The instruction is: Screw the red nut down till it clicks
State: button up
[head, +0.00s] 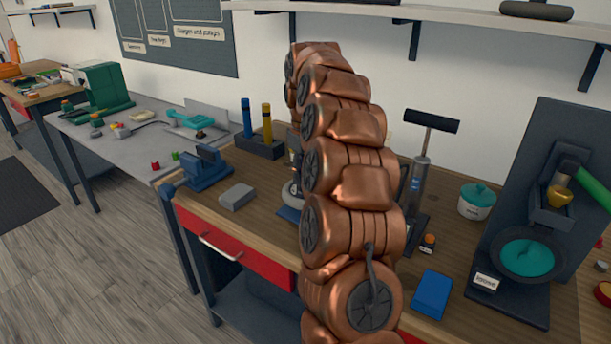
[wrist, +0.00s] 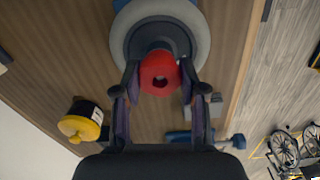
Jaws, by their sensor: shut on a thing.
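The threads are hidden, so I cannot tell how far down the nut sits. In the head view my copper arm covers the nut and gripper; only part of the wheel (head: 289,191) shows at its left edge, above a blue base (head: 288,214).
A grey block (head: 237,196), a blue vice (head: 205,168) and a dark holder (head: 261,147) with blue and yellow tools stand left of my arm. A pump (head: 418,185), teal-lidded pot (head: 476,203) and blue box (head: 432,294) stand right.

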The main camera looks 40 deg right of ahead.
jog(key=shift+m+b, duration=0.4)
jog(key=shift+m, duration=0.5)
jog(key=o, duration=1.2)
